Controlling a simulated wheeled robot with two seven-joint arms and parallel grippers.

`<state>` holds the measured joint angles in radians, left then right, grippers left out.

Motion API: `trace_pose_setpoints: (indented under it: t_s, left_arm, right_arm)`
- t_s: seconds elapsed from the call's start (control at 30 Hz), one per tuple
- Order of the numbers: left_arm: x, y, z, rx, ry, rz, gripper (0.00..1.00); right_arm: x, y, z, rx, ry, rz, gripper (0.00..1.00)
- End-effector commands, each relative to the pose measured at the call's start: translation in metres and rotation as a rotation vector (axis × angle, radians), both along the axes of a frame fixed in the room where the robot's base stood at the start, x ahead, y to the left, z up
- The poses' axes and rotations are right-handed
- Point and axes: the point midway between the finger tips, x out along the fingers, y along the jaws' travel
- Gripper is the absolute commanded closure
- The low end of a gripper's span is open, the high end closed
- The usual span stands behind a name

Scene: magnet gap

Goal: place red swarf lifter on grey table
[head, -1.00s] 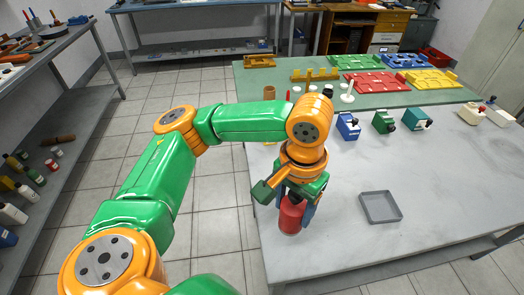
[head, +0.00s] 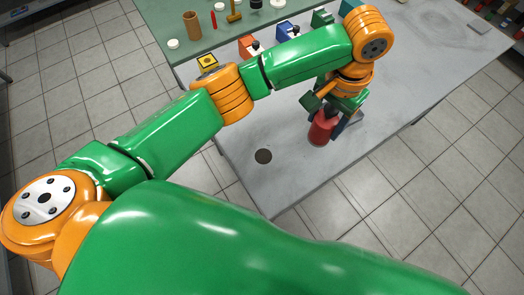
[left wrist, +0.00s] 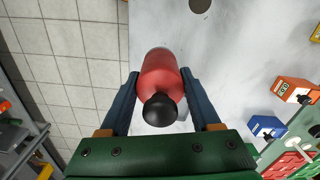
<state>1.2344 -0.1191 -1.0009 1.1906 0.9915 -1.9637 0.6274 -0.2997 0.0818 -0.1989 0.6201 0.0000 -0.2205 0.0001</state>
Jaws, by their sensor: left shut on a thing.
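The red swarf lifter (head: 321,130) is a red cylinder with a black knob on top. My left gripper (head: 336,122) is shut on it, and the lifter stands roughly upright between the fingers over the front part of the grey table (head: 270,190). In the left wrist view the lifter (left wrist: 160,75) sits between the two blue fingers, knob toward the camera. I cannot tell whether its base touches the table. My right gripper is not in view.
A dark round disc (head: 263,156) lies on the table left of the lifter. Small coloured boxes, including a blue one (head: 285,31), stand toward the back. The table's front right is bare.

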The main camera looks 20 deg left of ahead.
Motion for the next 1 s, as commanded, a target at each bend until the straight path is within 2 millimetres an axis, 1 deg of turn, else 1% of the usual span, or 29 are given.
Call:
trace_pose_setpoints:
  t_s: [0.03, 0.07, 0.1, 0.17, 0.27, 0.3, 0.43, 0.5, 0.6, 0.73, 0.8, 0.9, 1.0]
  left_arm:
    - [-0.003, -0.008, -0.001, -0.001, 0.002, -0.022, 1.00]
    - [-0.004, -0.010, -0.003, -0.001, 0.003, -0.029, 1.00]
    - [-0.005, -0.009, -0.004, -0.001, 0.000, -0.037, 1.00]
    - [-0.007, -0.001, -0.007, -0.001, 0.000, -0.042, 1.00]
    - [-0.012, 0.028, -0.018, 0.001, 0.000, -0.039, 1.00]
    - [-0.015, 0.041, -0.023, 0.003, 0.002, -0.039, 1.00]
    - [-0.023, 0.080, -0.041, 0.004, 0.002, -0.039, 1.00]
    - [-0.026, 0.093, -0.062, 0.004, 0.004, -0.039, 1.00]
    - [-0.028, 0.108, -0.081, 0.004, 0.003, -0.039, 1.00]
    - [-0.030, 0.119, -0.096, 0.002, 0.001, -0.040, 1.00]
    - [-0.032, 0.127, -0.109, 0.002, 0.002, -0.039, 1.00]
    - [-0.032, 0.125, -0.129, 0.000, 0.001, -0.041, 1.00]
    - [-0.031, 0.125, -0.135, 0.001, -0.003, -0.042, 1.00]
  right_arm:
    - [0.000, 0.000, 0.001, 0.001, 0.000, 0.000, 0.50]
    - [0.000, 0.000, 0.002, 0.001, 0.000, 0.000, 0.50]
    - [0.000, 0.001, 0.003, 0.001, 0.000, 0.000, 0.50]
    - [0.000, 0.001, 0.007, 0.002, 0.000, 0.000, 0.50]
    - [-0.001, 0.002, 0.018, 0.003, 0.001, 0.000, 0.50]
    - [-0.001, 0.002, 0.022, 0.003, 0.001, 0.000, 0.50]
    - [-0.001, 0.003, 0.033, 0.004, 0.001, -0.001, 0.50]
    - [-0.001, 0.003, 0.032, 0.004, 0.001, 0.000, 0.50]
    - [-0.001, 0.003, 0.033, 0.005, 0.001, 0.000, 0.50]
    - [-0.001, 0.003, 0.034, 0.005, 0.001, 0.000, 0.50]
    - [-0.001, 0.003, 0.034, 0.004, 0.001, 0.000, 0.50]
    - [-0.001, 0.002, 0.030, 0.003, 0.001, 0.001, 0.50]
    - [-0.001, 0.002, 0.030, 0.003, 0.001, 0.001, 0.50]
